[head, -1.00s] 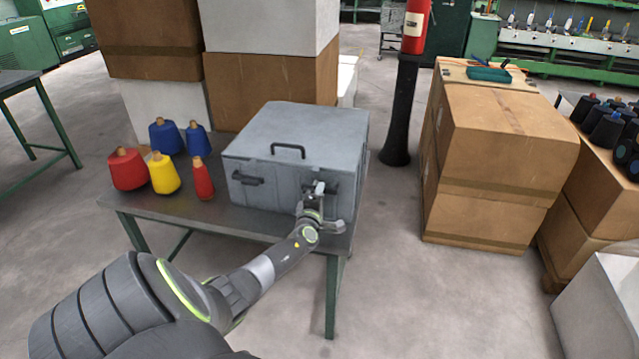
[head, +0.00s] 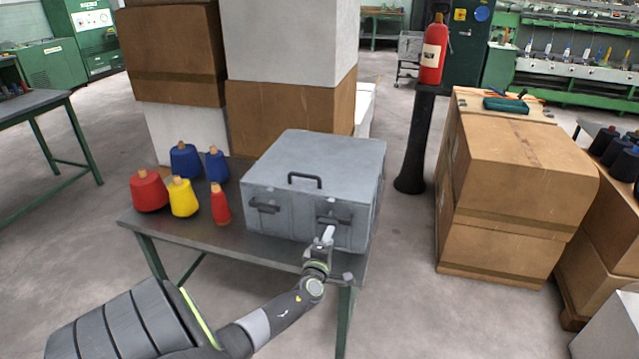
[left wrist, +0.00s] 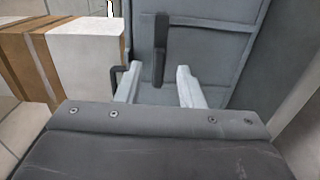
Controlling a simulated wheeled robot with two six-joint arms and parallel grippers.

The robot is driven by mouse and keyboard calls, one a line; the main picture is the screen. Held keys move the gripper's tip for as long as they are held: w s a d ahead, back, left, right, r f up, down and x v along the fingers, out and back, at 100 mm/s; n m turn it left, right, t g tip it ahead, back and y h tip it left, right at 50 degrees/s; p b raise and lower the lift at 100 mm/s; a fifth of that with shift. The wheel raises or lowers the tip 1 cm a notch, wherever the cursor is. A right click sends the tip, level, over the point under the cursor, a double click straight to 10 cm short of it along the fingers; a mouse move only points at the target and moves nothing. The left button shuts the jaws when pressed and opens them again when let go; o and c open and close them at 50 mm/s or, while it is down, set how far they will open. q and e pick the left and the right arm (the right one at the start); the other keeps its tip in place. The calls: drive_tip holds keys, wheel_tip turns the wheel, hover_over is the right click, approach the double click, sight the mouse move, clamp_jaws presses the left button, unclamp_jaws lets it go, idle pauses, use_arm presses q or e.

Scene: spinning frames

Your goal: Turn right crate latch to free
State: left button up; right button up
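A grey crate (head: 315,160) stands on a dark table. Its right latch (head: 334,219) is a dark bar lying roughly level on the front face; the left latch (head: 263,206) also lies level. My left gripper (head: 327,237) is just in front of and below the right latch. In the left wrist view the right latch (left wrist: 160,48) appears as an upright dark bar, one end between the fingers of my left gripper (left wrist: 156,76). The fingers are open, with gaps on both sides of the bar. My right gripper is out of view.
A dark carry handle (head: 304,180) is on the crate lid. Several coloured yarn cones, including a yellow one (head: 182,197), stand on the table (head: 225,238) left of the crate. Cartons (head: 515,165) stand on the right, beyond clear floor and a black post (head: 418,140).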

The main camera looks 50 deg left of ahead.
use_arm(q)
drive_tip(key=v, duration=1)
drive_tip(key=shift+s, duration=0.15)
drive_tip(key=shift+f, duration=0.1)
